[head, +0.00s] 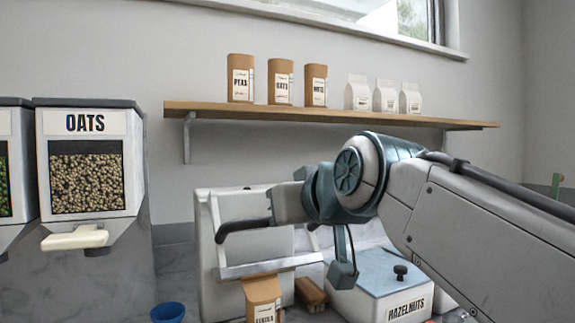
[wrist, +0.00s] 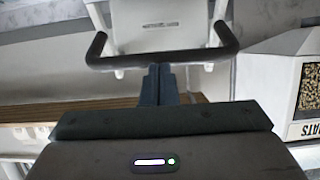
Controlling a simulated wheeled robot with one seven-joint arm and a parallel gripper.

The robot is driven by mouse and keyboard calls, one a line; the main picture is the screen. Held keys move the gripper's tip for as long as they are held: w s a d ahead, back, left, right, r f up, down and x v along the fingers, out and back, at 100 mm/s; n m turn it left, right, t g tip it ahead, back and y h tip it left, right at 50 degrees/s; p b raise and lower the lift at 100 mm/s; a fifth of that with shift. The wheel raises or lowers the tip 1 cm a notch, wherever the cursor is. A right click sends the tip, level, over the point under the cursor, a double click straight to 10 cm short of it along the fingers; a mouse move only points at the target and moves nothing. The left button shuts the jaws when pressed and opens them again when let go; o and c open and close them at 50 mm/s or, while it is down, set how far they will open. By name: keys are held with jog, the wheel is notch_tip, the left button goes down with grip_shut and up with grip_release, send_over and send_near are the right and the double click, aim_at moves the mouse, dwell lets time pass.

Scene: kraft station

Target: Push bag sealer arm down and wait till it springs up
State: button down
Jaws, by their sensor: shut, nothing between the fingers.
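The bag sealer (head: 213,285) is a pale machine standing on the counter below the shelf. Its arm ends in a dark bar handle (head: 240,226), which is raised at the front. In the wrist view the handle (wrist: 220,55) is a black U-shaped bar across the top. My gripper (wrist: 159,78) is shut and empty, with its fingertips at the middle of this bar; I cannot tell whether they touch it. In the head view my arm reaches in from the right and the fingertips are not clear. A brown paper bag (head: 262,292) stands at the sealer's front.
A hazelnuts box (head: 385,292) with a black knob is right of the sealer. A brown block (head: 311,292) lies between them. A blue cup (head: 167,312) is at the front left. An oats dispenser (head: 88,165) is left. A wooden shelf (head: 330,115) holds several bags above.

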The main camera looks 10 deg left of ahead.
aim_at(278, 269)
jog(key=shift+t+y, duration=0.6)
jog(key=shift+t, duration=0.3)
jog(key=shift+w+a+f+b, duration=0.15)
jog(key=shift+w+f+b, duration=0.1)
jog(key=shift+f+b, duration=1.75)
jog(key=shift+w+a+f+b, duration=0.25)
jog(key=shift+f+b, duration=1.3)
jog(key=shift+b, duration=0.7)
jog(key=shift+w+a+f+b, duration=0.1)
jog(key=shift+w+f+b, duration=0.15)
jog(key=shift+f+b, duration=1.75)
jog(key=shift+r, duration=0.2)
jog(key=d+r+p, duration=0.5)
jog(key=d+r, duration=0.6)
jog(key=shift+s+d, duration=0.2)
jog(key=shift+d, duration=0.1)
